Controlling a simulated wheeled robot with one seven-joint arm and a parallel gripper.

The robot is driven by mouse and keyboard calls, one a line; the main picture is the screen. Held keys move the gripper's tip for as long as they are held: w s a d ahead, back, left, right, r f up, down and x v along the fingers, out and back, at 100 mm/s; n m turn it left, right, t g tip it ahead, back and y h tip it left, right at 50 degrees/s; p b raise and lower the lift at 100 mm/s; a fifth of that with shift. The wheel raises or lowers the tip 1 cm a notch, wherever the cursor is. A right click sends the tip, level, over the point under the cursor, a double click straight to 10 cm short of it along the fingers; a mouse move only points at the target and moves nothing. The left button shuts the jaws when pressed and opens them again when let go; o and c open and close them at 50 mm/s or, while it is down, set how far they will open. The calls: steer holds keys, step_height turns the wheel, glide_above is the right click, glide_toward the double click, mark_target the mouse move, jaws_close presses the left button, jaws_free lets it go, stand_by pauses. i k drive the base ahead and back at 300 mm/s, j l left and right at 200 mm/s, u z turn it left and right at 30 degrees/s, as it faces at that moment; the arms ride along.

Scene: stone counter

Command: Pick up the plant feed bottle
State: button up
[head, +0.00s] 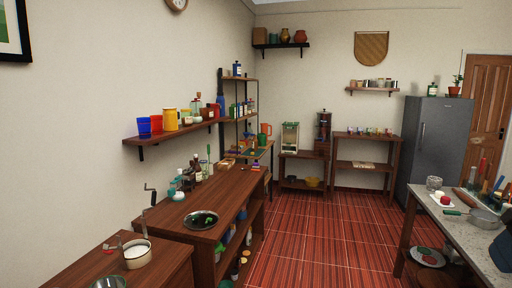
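A small dark bottle with a pale label (433,90) stands upright on top of the grey fridge (437,140), beside a potted plant (456,85). It may be the plant feed bottle, but its label is too small to read. Other bottles are in view: a blue one (237,69) on top of the shelf rack and a dark one with a pale label (197,170) on the left wooden counter. I cannot tell for certain which is the plant feed bottle. My gripper is not seen in the head view.
The wooden counter (168,216) at left holds a dark plate (201,220). The red tiled floor (310,240) between them is clear.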

mark_target(254, 142)
steer(key=i+z, duration=0.15)
steer(key=i, duration=3.35)
steer(key=i+l, duration=0.15)
steer(key=i, duration=1.05)
steer(key=i+u, duration=0.1)
steer(key=i, duration=1.15)
steer(key=i+l+u, duration=0.1)
steer(key=i+u, duration=0.3)
steer(key=i+l+u, duration=0.25)
steer(key=i+u, duration=0.2)
steer(key=i+l+u, duration=0.55)
steer(key=l+u, duration=0.3)
steer(key=i+l+u, duration=0.25)
steer(key=l, duration=0.15)
steer(key=l+u, duration=0.3)
steer(key=i+l+u, duration=0.1)
steer(key=l+u, duration=0.15)
steer(key=l, duration=0.35)
steer(key=l+u, duration=0.25)
steer(key=l, duration=0.2)
steer(key=i+l, duration=0.05)
